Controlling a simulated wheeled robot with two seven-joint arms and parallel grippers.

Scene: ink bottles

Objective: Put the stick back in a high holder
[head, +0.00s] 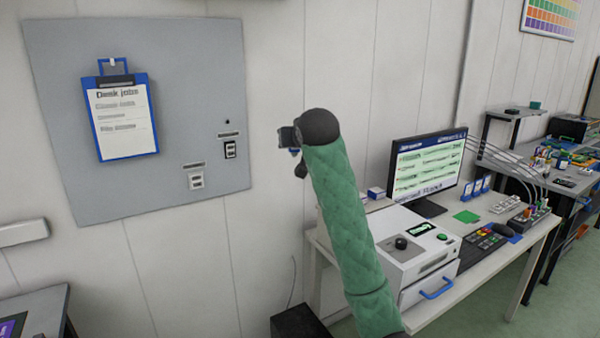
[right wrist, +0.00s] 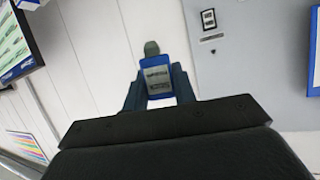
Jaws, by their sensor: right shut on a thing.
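A blue stick with a grey label and a grey-green tip (right wrist: 157,75) is between the fingers of my right gripper (right wrist: 159,88), which is shut on it. In the head view my right gripper (head: 288,138) is raised before the wall, right of the grey panel (head: 190,80); the stick is mostly hidden there. Two small labelled holders are on the panel's lower right: a higher, dark-framed one (head: 230,149) and a lower, paler one (head: 196,182). A small dark-framed fitting on the panel (right wrist: 209,19) also shows in the right wrist view, apart from the stick. My left gripper is out of view.
A clipboard (head: 122,118) hangs on the panel's left part. To the right a desk (head: 500,248) bears a monitor (head: 428,165), a white machine (head: 412,258) and small items. The wall between panel and gripper is bare.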

